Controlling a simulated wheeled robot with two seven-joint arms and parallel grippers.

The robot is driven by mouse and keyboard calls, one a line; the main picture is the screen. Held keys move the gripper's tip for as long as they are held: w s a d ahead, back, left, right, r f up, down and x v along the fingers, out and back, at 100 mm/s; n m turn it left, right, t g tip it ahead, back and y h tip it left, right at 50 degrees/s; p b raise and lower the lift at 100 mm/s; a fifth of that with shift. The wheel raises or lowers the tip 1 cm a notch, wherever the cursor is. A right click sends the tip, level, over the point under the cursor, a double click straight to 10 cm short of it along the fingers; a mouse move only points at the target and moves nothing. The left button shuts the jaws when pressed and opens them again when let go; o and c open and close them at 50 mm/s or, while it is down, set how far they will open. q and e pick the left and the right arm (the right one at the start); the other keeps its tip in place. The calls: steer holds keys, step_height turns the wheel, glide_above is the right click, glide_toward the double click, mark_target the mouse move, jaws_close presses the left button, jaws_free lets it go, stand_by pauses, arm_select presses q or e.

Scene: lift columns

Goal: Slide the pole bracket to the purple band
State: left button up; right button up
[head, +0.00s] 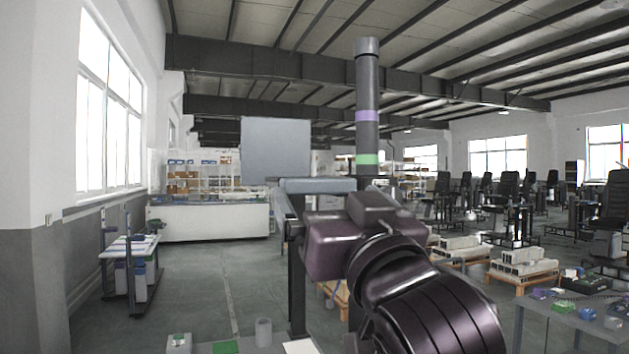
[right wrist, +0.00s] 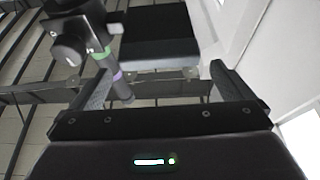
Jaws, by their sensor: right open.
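The dark upright pole (head: 366,85) has a grey cap, a purple band (head: 367,116) and a lower green band (head: 367,159). The right wrist view shows the pole tilted, with the purple band (right wrist: 118,77) and green band (right wrist: 101,54). The pole bracket (right wrist: 72,42), dark with a round knob, is around the pole beside the green band, on the side away from the purple band. In the head view my right arm largely hides it. My right gripper (right wrist: 160,72) is open and empty, apart from the bracket; it also shows in the head view (head: 320,205). My left gripper is out of view.
A grey panel (head: 275,150) stands left of the pole. A table (head: 539,304) with small items is at right. Pallets with boxes (head: 523,270) and several black chairs are behind. A trolley (head: 131,262) stands at left, with clear floor beside it.

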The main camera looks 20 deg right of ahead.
mark_target(323, 186)
steer(key=p+x, duration=0.2)
steer(key=x, duration=0.3)
steer(key=shift+w+d+r+p, duration=0.1)
steer(key=shift+w+p, duration=0.2)
steer(key=shift+x, duration=0.8)
steer(key=shift+c, duration=0.4)
